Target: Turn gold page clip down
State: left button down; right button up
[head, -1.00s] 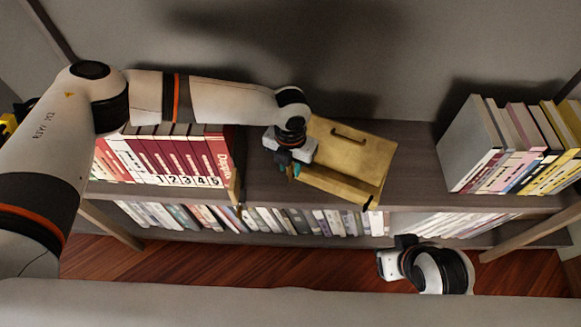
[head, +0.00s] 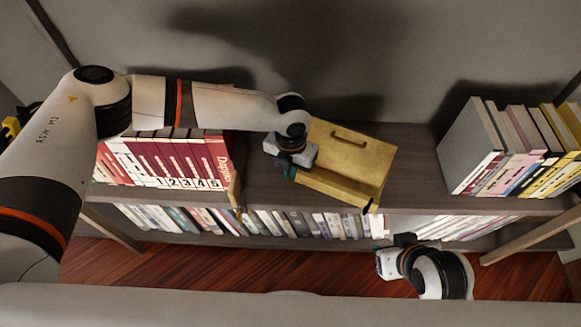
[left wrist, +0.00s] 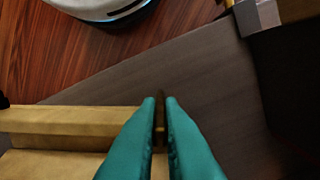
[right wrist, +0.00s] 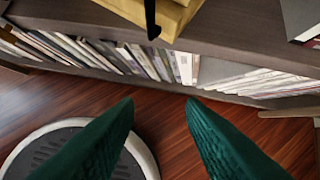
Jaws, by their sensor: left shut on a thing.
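A wooden book stand (head: 350,155) with a slotted back and front ledge sits on the shelf top. It also shows in the left wrist view (left wrist: 55,123). A black page clip (head: 369,206) hangs at the ledge's right end. It also shows in the right wrist view (right wrist: 151,18). My left gripper (head: 289,173) is at the ledge's left end. In the left wrist view its teal fingers (left wrist: 161,102) are close together around a thin gold-brown piece, the gold page clip (left wrist: 160,125), mostly hidden. My right gripper (right wrist: 160,102) is open and empty, low in front of the shelf.
Red numbered books (head: 175,158) stand left of the stand, with a wooden bookend (head: 235,190). More books (head: 500,150) stand at the right. The shelf top (head: 415,165) is bare between stand and right books. A lower row of books (head: 290,222) runs beneath.

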aim_at(292, 182)
pick_arm(q)
jog(key=shift+s+d+r+y+p, duration=0.1)
jog(key=shift+d+y+p, duration=0.1)
jog(key=shift+y+p, duration=0.25)
jog(key=shift+s+d+t+y+p, duration=0.3)
jog(key=shift+d+t+y+p, duration=0.25)
jog(key=shift+y+p, duration=0.4)
jog(key=shift+s+d+f+t+y+p, duration=0.15)
jog(key=shift+d+f+t+y+p, duration=0.15)
jog(key=shift+d+y, duration=0.2)
jog(key=shift+d+f+y, duration=0.1)
jog(key=shift+y, duration=0.3)
jog(key=shift+s+d+f+t+y, duration=0.2)
jog(key=shift+t+y, duration=0.15)
jog(key=shift+y, duration=0.15)
jog(key=shift+d+f+y, duration=0.1)
jog(key=shift+d+y, duration=0.1)
jog(key=shift+y, duration=0.3)
pick_arm(e)
jog(key=shift+s+d+g, duration=0.2)
jog(key=shift+s+g, duration=0.35)
jog(key=shift+s, duration=0.15)
jog(key=shift+s+d+g, duration=0.2)
jog(key=shift+s+g, duration=0.35)
jog(key=shift+s, duration=0.15)
